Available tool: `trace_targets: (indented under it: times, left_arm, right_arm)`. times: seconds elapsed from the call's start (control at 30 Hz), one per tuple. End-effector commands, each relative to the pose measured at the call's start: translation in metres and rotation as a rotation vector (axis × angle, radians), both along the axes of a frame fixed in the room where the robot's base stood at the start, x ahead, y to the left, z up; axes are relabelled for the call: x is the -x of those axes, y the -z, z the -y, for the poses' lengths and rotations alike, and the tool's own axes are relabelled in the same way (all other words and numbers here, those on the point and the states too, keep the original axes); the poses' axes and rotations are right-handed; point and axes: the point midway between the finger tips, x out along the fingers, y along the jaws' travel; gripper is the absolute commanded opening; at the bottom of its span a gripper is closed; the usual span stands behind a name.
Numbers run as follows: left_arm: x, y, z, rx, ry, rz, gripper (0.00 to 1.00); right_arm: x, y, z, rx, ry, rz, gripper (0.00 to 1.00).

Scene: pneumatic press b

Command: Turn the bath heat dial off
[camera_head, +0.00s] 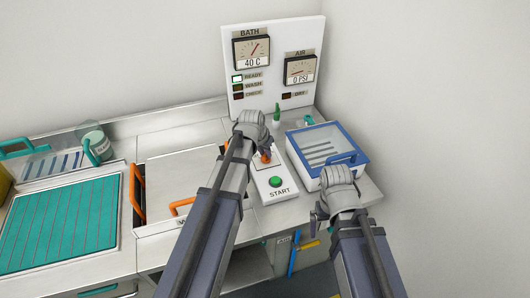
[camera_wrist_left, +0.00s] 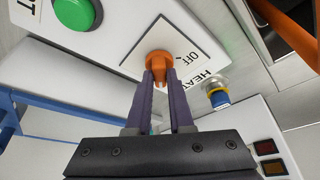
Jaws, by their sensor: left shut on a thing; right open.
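The bath heat dial is a small orange knob (camera_wrist_left: 158,62) on a white plate with the words OFF and HEAT, seen in the left wrist view. My left gripper (camera_wrist_left: 160,84) has its two dark fingers closed on the knob. Part of the orange dial (camera_head: 265,158) also shows in the head view beside my left wrist. I cannot tell exactly which mark the dial points to. My right gripper (camera_head: 319,212) is open and empty, right of the START panel and in front of the blue-lidded box.
A green START button (camera_head: 276,181) sits near the dial. The gauge board (camera_head: 273,95) reads BATH 40 C and AIR 0 PSI, with READY lit green. A blue-lidded box (camera_head: 326,148) stands right. An orange handle (camera_head: 137,190) and a teal tray (camera_head: 62,222) are left.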

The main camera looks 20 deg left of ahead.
Motion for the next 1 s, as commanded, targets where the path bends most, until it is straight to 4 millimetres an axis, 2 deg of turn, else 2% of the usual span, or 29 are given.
trace_targets:
  times: [0.37, 1.0]
  left_arm:
    - [0.0001, 0.0000, 0.0023, -0.001, -0.186, 0.001, 0.00]
    - [-0.0026, -0.0001, 0.0055, -0.003, -0.790, 0.000, 0.00]
  right_arm:
    - [0.0000, 0.0000, 0.0000, 0.000, 0.000, 0.000, 1.00]
    - [0.0000, 0.0000, 0.0000, 0.000, 0.000, 0.000, 1.00]
